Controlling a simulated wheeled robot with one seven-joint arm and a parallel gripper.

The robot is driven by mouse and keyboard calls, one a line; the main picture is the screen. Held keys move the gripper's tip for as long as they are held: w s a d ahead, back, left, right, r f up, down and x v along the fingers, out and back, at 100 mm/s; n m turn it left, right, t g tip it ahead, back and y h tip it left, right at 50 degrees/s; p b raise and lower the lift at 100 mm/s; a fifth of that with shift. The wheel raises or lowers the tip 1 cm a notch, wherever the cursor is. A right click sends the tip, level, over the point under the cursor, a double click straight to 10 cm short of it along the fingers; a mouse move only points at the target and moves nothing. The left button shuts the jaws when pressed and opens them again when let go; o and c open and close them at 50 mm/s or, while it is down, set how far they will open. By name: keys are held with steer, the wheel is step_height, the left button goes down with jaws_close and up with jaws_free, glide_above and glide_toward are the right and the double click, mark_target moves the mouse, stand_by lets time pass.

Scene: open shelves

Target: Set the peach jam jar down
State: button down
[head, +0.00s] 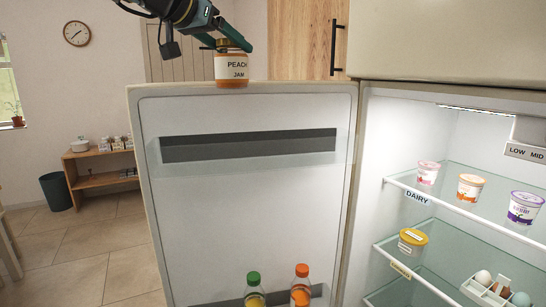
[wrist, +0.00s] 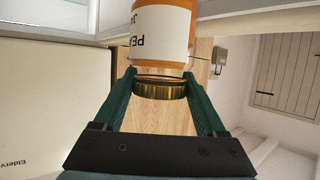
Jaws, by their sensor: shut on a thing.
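The peach jam jar (head: 231,68) has orange contents, a white label and a gold lid. It is upright in the head view, and its base overlaps the top edge of the open fridge door (head: 250,115); I cannot tell whether they touch. My gripper (head: 229,44) is shut on the jar near its lid, coming in from above left. In the wrist view the lid lies between the two green fingers (wrist: 160,79), and the jar's labelled body (wrist: 162,35) extends beyond them, its top part cut off by the frame.
The lit fridge holds yogurt cups (head: 470,187) on the dairy shelf (head: 450,207), a yellow-lidded tub (head: 412,241) and an egg holder (head: 487,290) below. Two bottles, green-capped (head: 254,279) and orange-capped (head: 302,271), stand low in the door. A wooden shelf unit (head: 100,181) and a bin (head: 56,191) are far left.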

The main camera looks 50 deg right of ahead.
steer(key=f+b, duration=0.2)
steer(key=f, duration=0.2)
steer(key=f+b, duration=0.2)
steer(key=f, duration=0.2)
steer(key=d+f+b, duration=0.1)
steer(key=f+b, duration=0.2)
steer(key=f, duration=0.2)
steer(key=shift+w, duration=0.1)
steer(key=shift+f+b, duration=1.25)
steer(key=shift+f, duration=1.2)
steer(key=shift+c, duration=1.1)
jaws_free()
steer(key=shift+f, duration=0.1)
